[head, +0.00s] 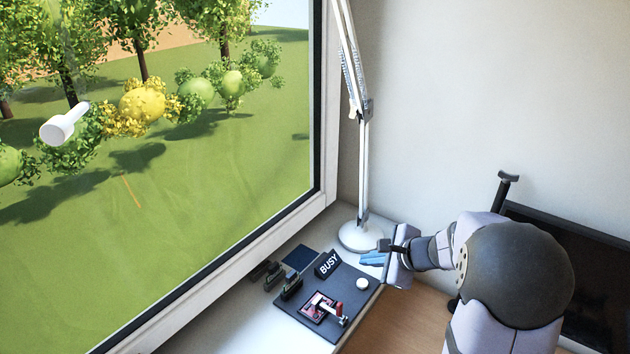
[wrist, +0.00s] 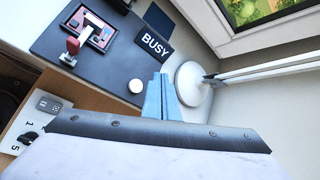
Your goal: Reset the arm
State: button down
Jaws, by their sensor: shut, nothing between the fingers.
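My gripper (head: 364,259) comes in from the right in the head view, its blue fingers pointing left over the sill beside the lamp base. In the wrist view my gripper (wrist: 160,78) shows two blue fingers side by side, closed together with nothing between them. The fingertips are near the BUSY sign (head: 328,263) and a white round knob (head: 362,284) on a dark board (head: 345,322); I cannot tell their exact height above it.
A white lamp (head: 362,236) stands just behind the gripper, its pole rising along the window frame (head: 270,238). A red-handled device (head: 325,308) sits on the board. Black blocks (head: 290,287) and a dark blue square (head: 299,258) lie left. A dark panel (head: 600,270) stands right.

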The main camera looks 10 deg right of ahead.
jog(key=s+a+f+n+g, duration=0.1)
jog(key=s+f+n+g, duration=0.4)
jog(key=s, duration=0.5)
jog(key=s+a+f+n+g, duration=0.15)
jog(key=s+f+n, duration=0.25)
jog(key=s+n, duration=0.45)
jog(key=s+n+g+h, duration=0.3)
jog(key=s+n, duration=0.2)
jog(key=s, duration=0.5)
jog(key=w+a+r+n+t+h, duration=0.1)
jog(key=a+r+n, duration=0.2)
jog(key=a, duration=0.1)
jog(key=shift+w+a+r, duration=0.15)
jog(key=shift+w+a, duration=0.1)
jog(key=shift+a, duration=0.15)
